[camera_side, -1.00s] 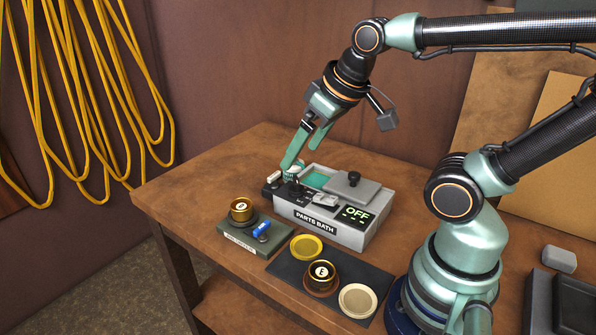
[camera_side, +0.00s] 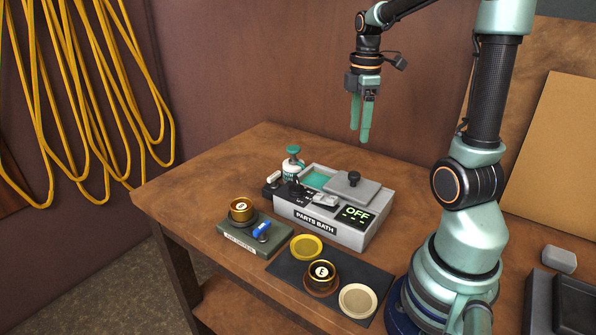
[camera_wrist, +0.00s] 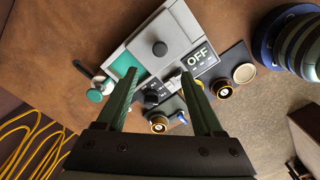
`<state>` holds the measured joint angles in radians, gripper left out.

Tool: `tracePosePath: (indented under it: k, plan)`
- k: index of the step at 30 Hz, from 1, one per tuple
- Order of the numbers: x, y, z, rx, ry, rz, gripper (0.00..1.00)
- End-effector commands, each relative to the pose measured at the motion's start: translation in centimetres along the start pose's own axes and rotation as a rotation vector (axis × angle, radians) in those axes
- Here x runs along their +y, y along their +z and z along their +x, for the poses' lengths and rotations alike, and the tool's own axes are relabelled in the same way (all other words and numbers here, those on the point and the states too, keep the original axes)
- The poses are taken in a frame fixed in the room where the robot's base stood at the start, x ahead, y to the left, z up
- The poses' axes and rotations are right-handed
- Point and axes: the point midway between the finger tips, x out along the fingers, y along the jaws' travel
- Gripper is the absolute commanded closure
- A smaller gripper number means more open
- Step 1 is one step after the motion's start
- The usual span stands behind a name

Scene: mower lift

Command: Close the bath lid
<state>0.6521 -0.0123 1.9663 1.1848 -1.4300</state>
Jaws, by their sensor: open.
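The grey parts bath (camera_side: 325,222) stands on the wooden bench with an OFF display on its front. Its flat grey lid (camera_side: 362,191) with a dark knob (camera_side: 354,178) covers the right part of the top. The left part is uncovered and shows teal liquid (camera_side: 316,179). In the wrist view the lid (camera_wrist: 173,32), knob (camera_wrist: 160,48) and teal opening (camera_wrist: 124,65) also show. My gripper (camera_side: 360,138) is open and empty, pointing down, well above the bath and apart from the lid. Its fingers (camera_wrist: 170,90) are spread in the wrist view.
A white bottle with a teal cap (camera_side: 293,163) stands at the bath's left back corner. A green block (camera_side: 250,235) carries a brass cup and a blue part. A dark mat (camera_side: 290,268) holds a brass cup and round dishes. Bare bench lies behind the bath.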

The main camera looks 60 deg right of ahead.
Motion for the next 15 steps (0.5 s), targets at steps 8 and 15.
tracePosePath:
  k: [8,15]
  plan:
    - [-0.1,0.2,2.9,-0.001,-0.010,-0.008,0.31]
    - [-0.1,0.1,7.6,-0.001,-0.010,-0.008,0.31]
